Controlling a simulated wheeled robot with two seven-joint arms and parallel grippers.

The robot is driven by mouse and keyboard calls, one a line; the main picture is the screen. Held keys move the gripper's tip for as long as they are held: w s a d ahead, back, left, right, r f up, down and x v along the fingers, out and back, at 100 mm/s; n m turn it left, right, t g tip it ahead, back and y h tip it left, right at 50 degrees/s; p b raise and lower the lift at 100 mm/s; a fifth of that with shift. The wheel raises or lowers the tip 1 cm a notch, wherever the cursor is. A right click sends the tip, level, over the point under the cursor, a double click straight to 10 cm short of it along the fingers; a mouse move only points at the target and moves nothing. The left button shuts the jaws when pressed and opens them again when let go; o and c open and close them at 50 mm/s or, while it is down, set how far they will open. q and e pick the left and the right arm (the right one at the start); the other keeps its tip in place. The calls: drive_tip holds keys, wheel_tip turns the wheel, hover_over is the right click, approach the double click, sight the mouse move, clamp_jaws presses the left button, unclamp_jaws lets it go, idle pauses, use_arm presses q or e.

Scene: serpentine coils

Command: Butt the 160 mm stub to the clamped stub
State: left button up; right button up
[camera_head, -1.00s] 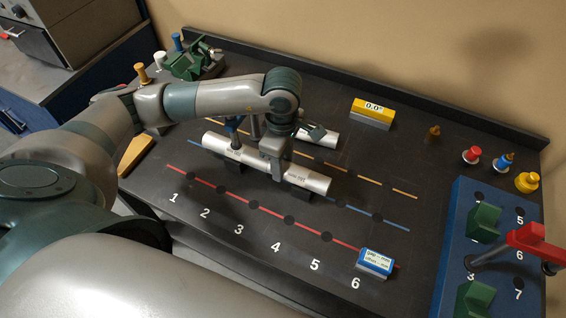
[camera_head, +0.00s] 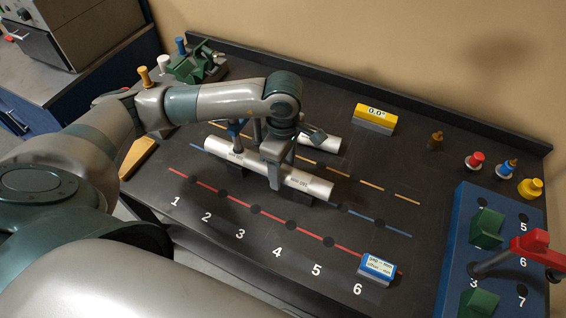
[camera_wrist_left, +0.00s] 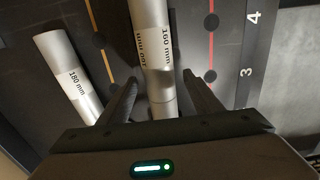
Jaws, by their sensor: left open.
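A silver tube line (camera_head: 312,184) lies along the blue line on dark supports. It carries two labels in the head view. In the left wrist view a 160 mm label shows on the silver tube (camera_wrist_left: 150,28); a faint seam shows nearer the gripper. Whether the stubs touch, and which one is clamped, I cannot tell. My left gripper (camera_head: 275,172) is above the tube line, its fingers down around it. In the left wrist view the left gripper (camera_wrist_left: 160,92) is open, one finger on each side of the tube. My right gripper is out of view.
A 180 mm tube (camera_wrist_left: 68,72) lies along the yellow line behind. A yellow 0.0° block (camera_head: 375,117) stands at the back, a blue and white display block (camera_head: 376,267) at the front. A blue fixture board (camera_head: 455,240) with green blocks and a red handle (camera_head: 535,245) is at right.

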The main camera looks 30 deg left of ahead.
use_arm(q)
drive_tip(key=shift+r, duration=0.1)
drive_tip(key=shift+w+r, duration=0.1)
drive_tip(key=shift+r, duration=0.35)
wheel_tip(320, 180, up, 16)
drive_tip(key=b, duration=0.4)
drive_tip(key=shift+r, duration=0.2)
